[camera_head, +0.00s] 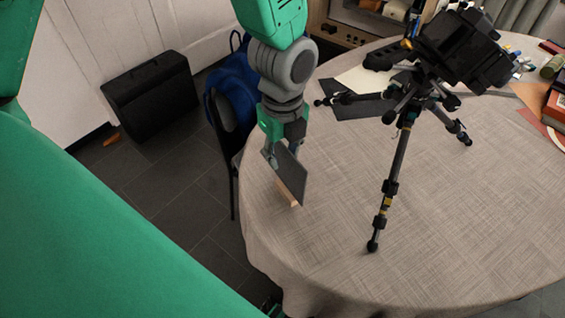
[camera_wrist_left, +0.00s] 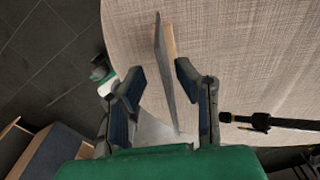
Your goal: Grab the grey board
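The grey board (camera_head: 293,178) is a thin dark grey plate standing on edge near the left rim of the round table (camera_head: 330,260). A small light wooden piece (camera_head: 288,194) sits against its lower part. My left gripper (camera_head: 284,157) is over the board from above. In the left wrist view, the board (camera_wrist_left: 163,60) is seen nearly edge-on between the two fingers of the left gripper (camera_wrist_left: 158,75). Gaps show on both sides, so the fingers look open around it. The wooden piece (camera_wrist_left: 170,42) shows behind the board. My right gripper is not recognisable in either view.
A black tripod (camera_head: 395,165) with a camera (camera_head: 465,45) stands to the right of the board; one leg (camera_wrist_left: 270,122) shows in the wrist view. A chair with a blue item (camera_head: 232,85) is beyond the table's left edge. The table's front is clear.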

